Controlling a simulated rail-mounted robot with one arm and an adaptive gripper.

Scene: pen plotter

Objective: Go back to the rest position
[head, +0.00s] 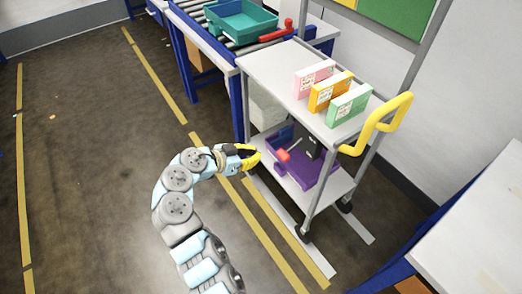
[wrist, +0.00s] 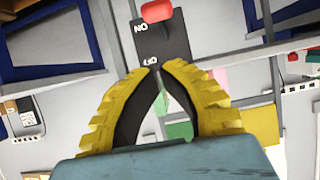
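My gripper (head: 259,157), with yellow fingers, is beside the left side of the grey cart (head: 268,68), below its top shelf. It is empty. In the wrist view, the curved yellow fingers (wrist: 160,66) lean toward each other, with a narrow gap at the tips and the background showing between them. A red knob (head: 283,155) is just right of my gripper in the head view. The knob shows in the wrist view (wrist: 156,11) above the fingertips, in front of a black panel (wrist: 165,40) with lettering. I cannot tell whether my fingers touch the panel.
Pink (head: 313,78), orange (head: 331,92) and green boxes (head: 349,105) stand on the cart's top shelf. A purple bin (head: 300,176) sits on its lower shelf. The cart's yellow handle (head: 378,124) sticks out right. The floor (head: 85,150) left of my arm is clear.

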